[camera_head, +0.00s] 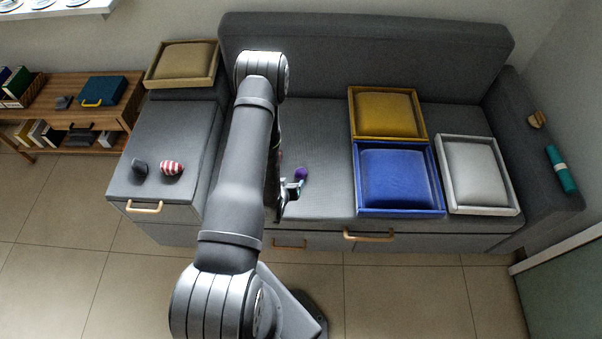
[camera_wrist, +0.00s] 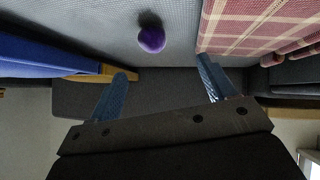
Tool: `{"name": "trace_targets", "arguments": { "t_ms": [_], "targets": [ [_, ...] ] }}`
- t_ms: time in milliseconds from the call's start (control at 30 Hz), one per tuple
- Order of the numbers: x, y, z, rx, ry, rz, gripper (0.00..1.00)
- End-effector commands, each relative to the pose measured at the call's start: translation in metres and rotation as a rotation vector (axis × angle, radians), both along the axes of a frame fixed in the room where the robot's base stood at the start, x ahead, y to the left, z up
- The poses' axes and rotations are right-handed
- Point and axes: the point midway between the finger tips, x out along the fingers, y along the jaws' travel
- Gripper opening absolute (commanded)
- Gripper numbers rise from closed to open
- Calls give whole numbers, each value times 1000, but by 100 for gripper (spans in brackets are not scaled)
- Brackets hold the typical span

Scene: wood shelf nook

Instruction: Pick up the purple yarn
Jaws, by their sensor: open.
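The purple yarn (camera_head: 301,173) is a small round ball lying on the grey sofa seat, left of the blue tray. In the wrist view the yarn (camera_wrist: 151,38) sits near the top, beyond the fingertips and between their lines. My gripper (camera_head: 293,188) is at the yarn's near side in the head view, low by the seat's front. In the wrist view my gripper (camera_wrist: 166,83) has its two blue fingers spread apart with nothing between them. The yarn appears apart from both fingers. My arm hides part of the seat to the left.
The blue tray (camera_head: 399,213) stands right of the yarn, with a yellow tray (camera_head: 425,129) behind and a white tray (camera_head: 449,187) beyond. A red plaid item (camera_wrist: 250,25) lies close right in the wrist view. Striped (camera_head: 172,168) and dark grey items sit left of my arm.

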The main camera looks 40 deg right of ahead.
Motion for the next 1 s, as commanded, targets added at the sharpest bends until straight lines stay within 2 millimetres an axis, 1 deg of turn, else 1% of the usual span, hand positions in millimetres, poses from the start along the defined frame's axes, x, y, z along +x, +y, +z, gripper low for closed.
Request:
{"name": "trace_targets", "arguments": {
  "t_ms": [33, 200, 333, 433, 567, 800, 900, 1000],
  "targets": [
    [-9, 11, -3, -30, -6, 4, 76],
    [-29, 33, 4, -145, -38, 17, 76],
    [-37, 42, 9, -195, -52, 24, 76],
    [-38, 42, 9, -211, -57, 25, 76],
    [-30, 27, 2, -216, -61, 22, 76],
    [-6, -13, -23, -216, -62, 24, 76],
    [3, -29, -33, -215, -61, 23, 76],
    [10, -40, -40, -215, -59, 24, 76]
  ]
}}
